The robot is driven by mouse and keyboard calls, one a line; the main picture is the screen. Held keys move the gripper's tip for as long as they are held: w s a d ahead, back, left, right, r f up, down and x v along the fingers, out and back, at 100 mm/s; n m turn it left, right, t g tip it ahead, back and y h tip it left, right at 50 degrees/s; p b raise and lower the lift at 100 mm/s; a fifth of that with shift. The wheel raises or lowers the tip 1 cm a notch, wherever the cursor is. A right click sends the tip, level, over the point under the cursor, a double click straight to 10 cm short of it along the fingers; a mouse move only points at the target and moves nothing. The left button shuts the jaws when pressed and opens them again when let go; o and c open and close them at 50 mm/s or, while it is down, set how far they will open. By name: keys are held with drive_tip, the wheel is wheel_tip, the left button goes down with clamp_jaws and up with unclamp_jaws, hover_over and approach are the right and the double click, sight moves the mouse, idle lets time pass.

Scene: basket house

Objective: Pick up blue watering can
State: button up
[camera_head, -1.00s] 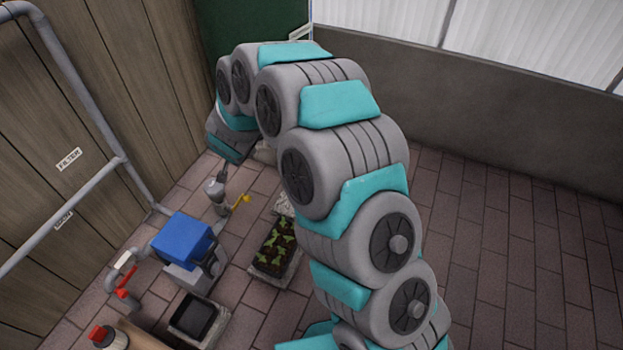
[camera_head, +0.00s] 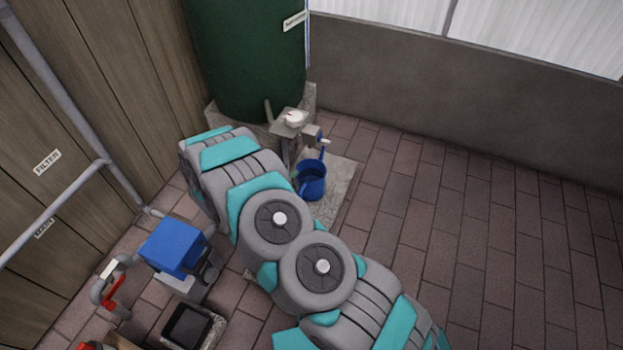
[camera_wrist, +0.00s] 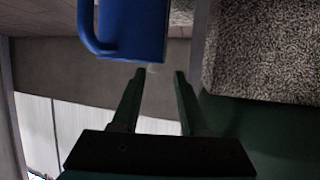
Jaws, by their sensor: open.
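The blue watering can (camera_head: 312,183) stands upright on a pale slab below a tap, in front of the green tank. Its open top faces up, and its lower left side is close to my arm's outline. In the wrist view, which looks upside down, the can (camera_wrist: 135,28) fills the upper middle, with a curved blue handle or spout at its left. My gripper (camera_wrist: 160,72) is open and empty there. Its fingertips point toward the can's edge, and I cannot tell how far off it is. In the head view my arm hides the gripper.
The green tank (camera_head: 245,60) stands on a stone base; a grey speckled block (camera_wrist: 262,50) is close right of my fingers. The tap (camera_head: 296,120) is above the can. A blue-topped unit (camera_head: 173,245) and pipes stand at left. Paving at right (camera_head: 480,230) is clear.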

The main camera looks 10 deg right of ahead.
sight(303, 163)
drive_tip(key=x, duration=0.6)
drive_tip(key=shift+w+d+f, duration=0.2)
drive_tip(key=shift+w, duration=0.05)
clamp_jaws()
idle(1.2)
